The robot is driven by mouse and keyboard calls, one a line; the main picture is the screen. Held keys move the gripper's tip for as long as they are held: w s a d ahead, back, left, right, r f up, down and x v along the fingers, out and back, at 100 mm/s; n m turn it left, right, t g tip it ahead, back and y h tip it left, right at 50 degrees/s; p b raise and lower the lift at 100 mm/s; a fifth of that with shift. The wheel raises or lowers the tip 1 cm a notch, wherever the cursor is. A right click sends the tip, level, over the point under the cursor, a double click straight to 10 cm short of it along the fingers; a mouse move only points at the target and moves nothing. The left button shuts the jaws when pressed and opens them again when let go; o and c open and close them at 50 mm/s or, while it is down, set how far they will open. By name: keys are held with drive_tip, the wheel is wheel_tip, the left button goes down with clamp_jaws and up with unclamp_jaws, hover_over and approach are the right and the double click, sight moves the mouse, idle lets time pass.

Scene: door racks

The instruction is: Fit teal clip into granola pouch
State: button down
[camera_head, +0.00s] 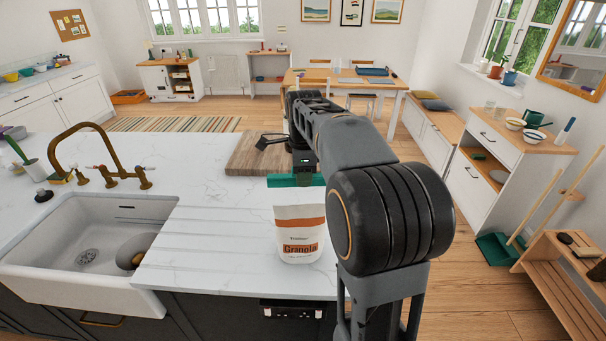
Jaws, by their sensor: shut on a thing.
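I cannot tell how far the clip is behind or over the pouch.
A wooden board (255,153) lies on the counter behind the clip, with a dark object (273,140) on it. A white sink (90,235) with a brass tap (95,150) is at left. The counter between sink and pouch is clear.

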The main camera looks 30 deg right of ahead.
drive_tip(key=shift+a, duration=0.1)
drive_tip(key=shift+f+b, duration=1.95)
drive_tip(key=shift+f, duration=0.95)
drive_tip(key=shift+f+b, duration=0.85)
drive_tip(key=shift+f, duration=0.9)
drive_tip(key=c, duration=0.9)
unclamp_jaws()
drive_tip(key=shift+c, duration=0.2)
wheel_tip(320, 180, up, 14)
drive_tip(key=shift+f, duration=0.1)
